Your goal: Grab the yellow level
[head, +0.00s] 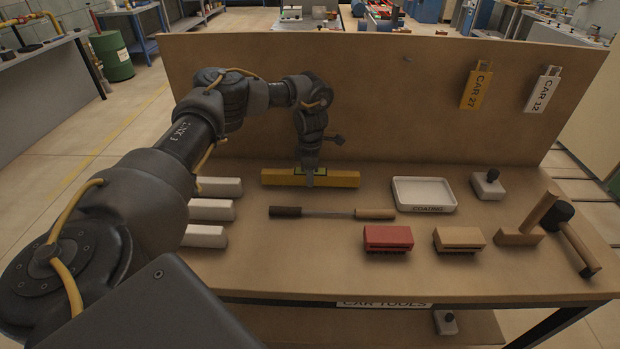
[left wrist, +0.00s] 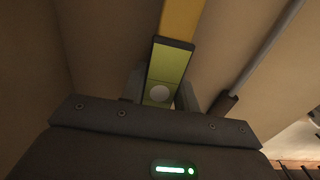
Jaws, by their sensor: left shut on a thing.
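The yellow level (head: 338,179) is a long yellow bar lying crosswise near the back of the workbench, close to the upright board. It has a dark-edged green window at its middle. My left gripper (head: 310,181) reaches down over that middle part and is shut on the level. In the left wrist view the level (left wrist: 181,18) runs up from between the fingers (left wrist: 160,92), with its green window and a pale round spot showing. Whether the level touches the bench is hard to tell. My right gripper is not in view.
A long tool with wooden handle (head: 375,214) lies just in front. Several white blocks (head: 210,210) are at the left. The upright board (head: 330,100) closes off the back.

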